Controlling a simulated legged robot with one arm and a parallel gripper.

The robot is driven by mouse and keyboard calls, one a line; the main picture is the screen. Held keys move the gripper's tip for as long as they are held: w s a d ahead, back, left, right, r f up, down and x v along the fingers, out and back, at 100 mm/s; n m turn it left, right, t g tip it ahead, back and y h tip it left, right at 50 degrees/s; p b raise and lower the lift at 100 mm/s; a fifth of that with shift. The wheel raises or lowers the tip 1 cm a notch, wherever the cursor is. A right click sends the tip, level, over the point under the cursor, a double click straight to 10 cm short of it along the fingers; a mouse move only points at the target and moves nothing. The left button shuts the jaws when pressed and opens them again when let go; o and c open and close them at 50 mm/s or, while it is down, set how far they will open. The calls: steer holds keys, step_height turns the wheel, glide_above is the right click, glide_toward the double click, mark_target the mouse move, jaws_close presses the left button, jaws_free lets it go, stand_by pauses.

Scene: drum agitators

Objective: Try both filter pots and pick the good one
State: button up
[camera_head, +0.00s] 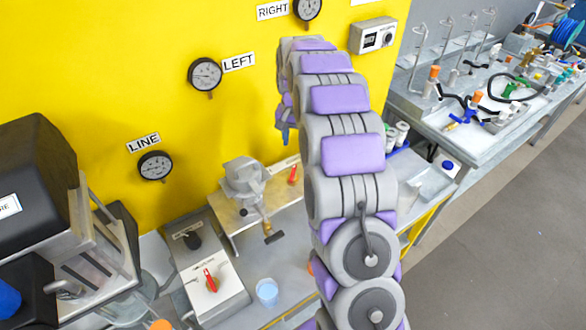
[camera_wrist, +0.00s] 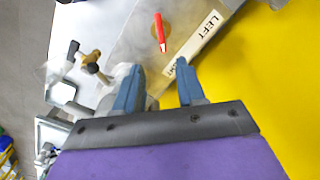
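A grey metal filter pot (camera_head: 245,178) stands on a steel bracket against the yellow wall, with a small brass valve and dark handle below it. A red lever (camera_head: 293,175) sits on the plate to its right, beside a label. In the wrist view the red lever (camera_wrist: 160,32) lies just beyond my fingertips, next to a label reading LEFT (camera_wrist: 197,40). My gripper (camera_wrist: 158,68) is open and empty, its fingers apart. In the head view its end (camera_head: 283,137) hangs above the red lever. My arm covers the area to the right, and I cannot make out the second pot.
Gauges marked LEFT (camera_head: 205,75), RIGHT (camera_head: 307,8) and LINE (camera_head: 155,166) hang on the wall. A box with a red switch (camera_head: 211,280) and a blue cup (camera_head: 267,292) stand in front. A cluttered bench (camera_head: 425,112) is at right, with open floor beside it.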

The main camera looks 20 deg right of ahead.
mark_target(293, 171)
step_height(293, 171, down, 13)
steer(key=shift+a+f+b, duration=0.1)
steer(key=shift+a+b, duration=0.05)
steer(key=shift+b, duration=0.4)
steer(key=shift+c, duration=0.3)
jaws_close()
